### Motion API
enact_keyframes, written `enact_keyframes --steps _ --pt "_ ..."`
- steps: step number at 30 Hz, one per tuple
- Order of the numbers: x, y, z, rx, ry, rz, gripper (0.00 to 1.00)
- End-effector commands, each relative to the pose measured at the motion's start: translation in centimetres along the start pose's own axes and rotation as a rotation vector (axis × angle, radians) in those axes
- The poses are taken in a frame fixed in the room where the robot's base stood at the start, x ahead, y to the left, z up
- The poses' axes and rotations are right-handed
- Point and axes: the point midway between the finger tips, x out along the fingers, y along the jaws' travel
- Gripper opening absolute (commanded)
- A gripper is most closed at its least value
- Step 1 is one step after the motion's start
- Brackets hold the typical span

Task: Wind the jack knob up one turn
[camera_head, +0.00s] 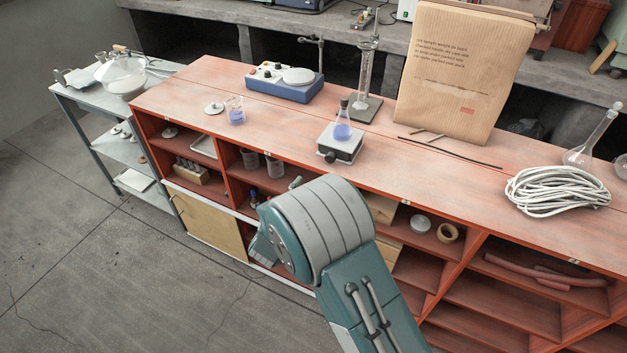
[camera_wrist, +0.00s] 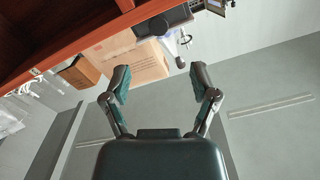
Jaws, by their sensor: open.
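The lab jack (camera_head: 341,146) stands on the red-orange bench top near its front edge in the head view. It is a small box with a pale top and a dark knob (camera_head: 329,157) low at its front. A round flask of blue liquid (camera_head: 343,130) stands on the jack. I cannot make out the jack in the wrist view. My gripper (camera_wrist: 158,82) is open and empty in the wrist view, its two fingers wide apart.
A beaker (camera_head: 235,110) and a blue stirrer (camera_head: 284,84) stand left of the jack. The bench's red edge (camera_wrist: 70,45) and a cardboard box (camera_wrist: 130,62) show in the wrist view.

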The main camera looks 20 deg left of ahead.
Motion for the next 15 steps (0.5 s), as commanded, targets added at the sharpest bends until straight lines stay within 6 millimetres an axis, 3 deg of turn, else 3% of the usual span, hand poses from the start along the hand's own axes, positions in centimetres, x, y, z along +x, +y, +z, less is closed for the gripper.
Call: enact_keyframes --steps 9,15 --pt "-0.02 0.04 -0.02 -0.014 0.000 0.001 0.76" --pt "0.66 0.14 -0.29 -0.242 0.002 0.002 0.76"
